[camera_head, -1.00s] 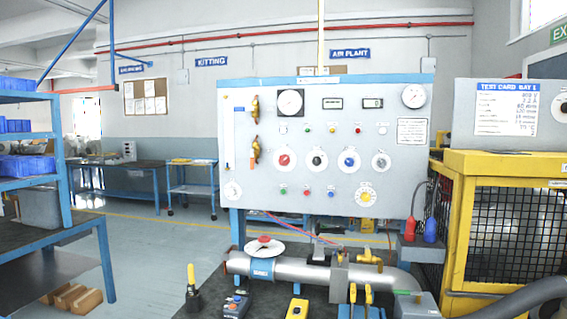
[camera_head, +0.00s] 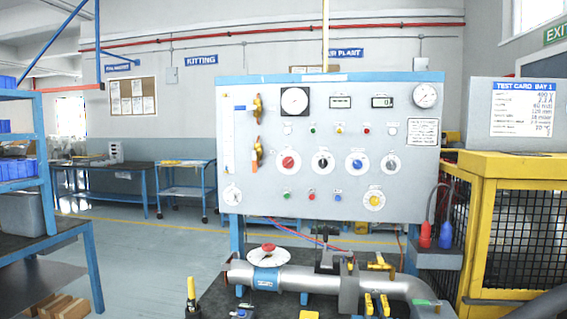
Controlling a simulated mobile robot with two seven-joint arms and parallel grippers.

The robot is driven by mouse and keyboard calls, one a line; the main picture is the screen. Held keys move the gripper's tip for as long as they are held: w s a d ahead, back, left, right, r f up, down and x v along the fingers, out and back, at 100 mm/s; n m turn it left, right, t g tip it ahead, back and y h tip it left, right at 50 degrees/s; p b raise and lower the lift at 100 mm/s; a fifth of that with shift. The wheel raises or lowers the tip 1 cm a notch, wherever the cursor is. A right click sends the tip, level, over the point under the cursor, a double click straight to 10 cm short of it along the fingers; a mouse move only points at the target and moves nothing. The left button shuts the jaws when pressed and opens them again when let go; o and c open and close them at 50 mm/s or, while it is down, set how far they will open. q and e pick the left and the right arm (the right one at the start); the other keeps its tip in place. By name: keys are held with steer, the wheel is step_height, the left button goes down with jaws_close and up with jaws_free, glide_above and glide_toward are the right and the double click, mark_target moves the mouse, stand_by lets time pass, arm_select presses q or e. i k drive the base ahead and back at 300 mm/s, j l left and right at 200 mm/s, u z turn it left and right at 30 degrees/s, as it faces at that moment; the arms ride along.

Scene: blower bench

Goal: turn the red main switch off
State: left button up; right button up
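The grey control panel (camera_head: 230,100) stands upright ahead of me in a blue frame. The red main switch (camera_head: 288,162) is a red rotary knob on a round white plate, at the left end of a row of knobs. To its right are a black knob (camera_head: 322,162), a blue knob (camera_head: 357,163) and another dark knob (camera_head: 391,163). A yellow knob (camera_head: 374,199) sits lower right. The red knob's exact pointer angle is too small to read. Neither of my grippers shows in this view.
Below the panel, a bench carries a silver pipe (camera_head: 318,279) with a red-topped handwheel (camera_head: 268,250) and yellow-handled valves. A yellow cage (camera_head: 493,172) stands at the right. Blue shelving (camera_head: 40,150) stands at the left. Open floor lies between shelving and panel.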

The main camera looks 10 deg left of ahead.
mark_target(288, 162)
steer(key=i+j+z, duration=0.1)
steer(key=j, duration=0.5)
steer(key=i+j+z, duration=0.1)
steer(key=i+j, duration=0.2)
steer(key=j, duration=0.3)
steer(key=i+j, duration=0.15)
steer(key=j, duration=0.45)
steer(key=i+j+z, duration=0.15)
steer(key=j, duration=0.45)
steer(key=i+j+z, duration=0.1)
steer(key=j, duration=0.55)
steer(key=i+j+z, duration=0.1)
steer(key=j, duration=0.55)
steer(key=i+j, duration=0.15)
steer(key=j, duration=0.5)
steer(key=z, duration=0.05)
